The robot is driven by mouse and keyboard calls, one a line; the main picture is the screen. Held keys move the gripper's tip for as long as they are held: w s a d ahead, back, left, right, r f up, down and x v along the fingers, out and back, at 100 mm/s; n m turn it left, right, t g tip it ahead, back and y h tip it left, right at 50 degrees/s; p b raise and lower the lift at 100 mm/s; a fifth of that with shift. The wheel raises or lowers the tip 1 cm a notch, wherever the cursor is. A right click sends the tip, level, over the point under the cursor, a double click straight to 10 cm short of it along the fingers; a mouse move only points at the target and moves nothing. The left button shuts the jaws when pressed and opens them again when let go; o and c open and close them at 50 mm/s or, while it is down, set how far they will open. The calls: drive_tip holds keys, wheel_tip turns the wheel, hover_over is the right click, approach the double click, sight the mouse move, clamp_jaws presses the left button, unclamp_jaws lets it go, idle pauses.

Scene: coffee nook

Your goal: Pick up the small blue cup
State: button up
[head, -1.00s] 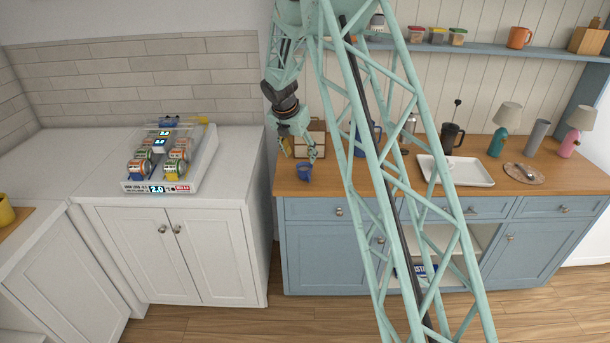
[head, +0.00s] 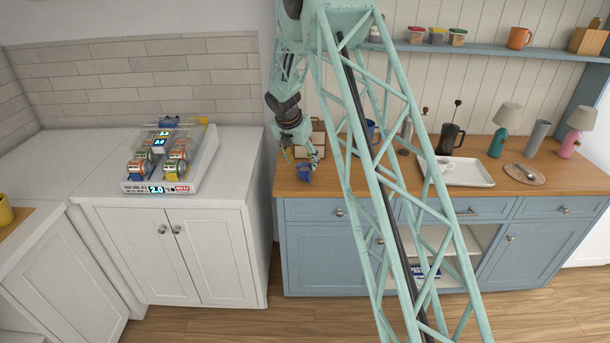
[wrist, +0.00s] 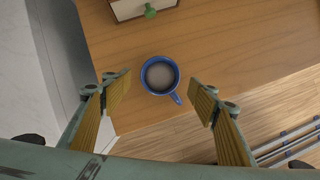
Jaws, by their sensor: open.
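The small blue cup (head: 304,172) stands upright on the wooden counter near its left front corner. In the wrist view the blue cup (wrist: 159,75) shows from above, with a greyish-brown inside and its handle toward the lower right. My gripper (wrist: 160,88) is open and empty, with one finger to each side of the cup in that view and no visible contact. In the head view my gripper (head: 302,160) hangs just above the cup and partly hides it.
A wooden box with a green knob (wrist: 150,11) stands behind the cup. The counter's front edge is close to the cup. A white tray (head: 470,180) with a white cup lies farther right. A white counter (head: 90,180) with a clear-lidded device is on the left.

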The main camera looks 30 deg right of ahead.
sight(304, 167)
drive_tip(key=shift+b+x, duration=0.3)
drive_tip(key=shift+x, duration=2.05)
drive_tip(key=shift+c, duration=0.3)
drive_tip(key=c, duration=1)
drive_tip(key=shift+o, duration=0.2)
drive_tip(key=shift+r, duration=0.1)
drive_tip(key=shift+r+p, duration=0.35)
drive_tip(key=shift+r, duration=1.25)
drive_tip(key=shift+s+r, duration=0.1)
drive_tip(key=shift+s, duration=0.05)
drive_tip(key=s+r, duration=0.1)
drive_tip(key=s, duration=1.4)
drive_tip(key=shift+s+d+r+b, duration=0.2)
drive_tip(key=shift+s+d+b, duration=0.15)
drive_tip(key=shift+d+b, duration=0.1)
